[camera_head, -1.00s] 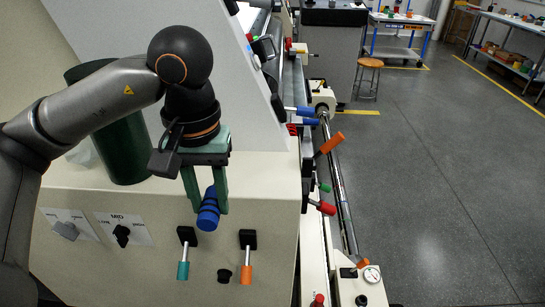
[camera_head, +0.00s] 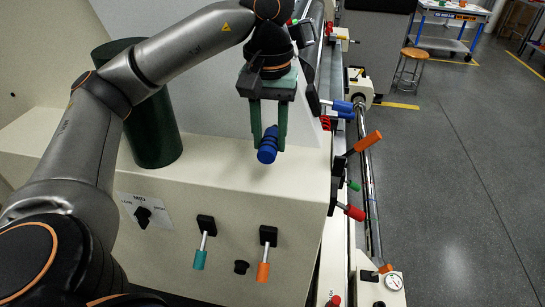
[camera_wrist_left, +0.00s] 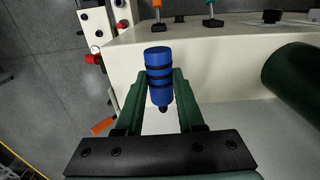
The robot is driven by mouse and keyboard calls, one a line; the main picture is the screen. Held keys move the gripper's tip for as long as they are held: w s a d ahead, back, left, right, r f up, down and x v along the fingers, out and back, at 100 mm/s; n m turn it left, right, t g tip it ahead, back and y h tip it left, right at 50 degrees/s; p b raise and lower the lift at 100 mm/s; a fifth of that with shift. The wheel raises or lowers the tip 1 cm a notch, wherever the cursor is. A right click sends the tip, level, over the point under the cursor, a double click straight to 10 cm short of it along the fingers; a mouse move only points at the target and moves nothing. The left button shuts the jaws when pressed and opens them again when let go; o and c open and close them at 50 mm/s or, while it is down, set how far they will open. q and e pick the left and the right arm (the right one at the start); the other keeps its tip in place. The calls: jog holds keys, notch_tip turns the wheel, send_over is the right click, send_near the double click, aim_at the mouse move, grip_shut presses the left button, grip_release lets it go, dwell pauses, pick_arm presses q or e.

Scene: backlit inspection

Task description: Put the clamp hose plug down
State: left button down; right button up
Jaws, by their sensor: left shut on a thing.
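The clamp hose plug appears to be the blue cylinder (camera_head: 268,145) with dark bands. My left gripper (camera_head: 269,138) is shut on it and holds it above the cream machine ledge (camera_head: 230,178), near the ledge's front edge. In the left wrist view the blue plug (camera_wrist_left: 159,75) sits between the two green fingers (camera_wrist_left: 160,98), its dark tip toward the wrist. My right gripper is not in view.
A dark green cylinder (camera_head: 152,125) stands on the ledge to the left. Teal-handled (camera_head: 201,250) and orange-handled (camera_head: 264,262) levers stick out of the front panel. Several coloured handles line the machine's right side. The ledge between cylinder and gripper is clear.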

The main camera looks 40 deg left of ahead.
pick_arm(q)
send_over(272, 170)
jog(key=f, duration=0.3)
jog(key=s+f, duration=0.1)
jog(key=shift+d+f, duration=0.15)
jog(key=shift+d, duration=0.2)
jog(key=shift+w+a+f, duration=0.2)
jog(key=shift+w+f, duration=0.15)
jog(key=shift+f, duration=0.05)
jog(key=f, duration=0.3)
jog(key=shift+w+a+f, duration=0.2)
jog(key=shift+f, duration=0.2)
jog(key=shift+f+b, duration=0.2)
jog(key=shift+b, duration=0.1)
jog(key=c, duration=0.5)
grip_release()
jog(key=shift+r, duration=0.1)
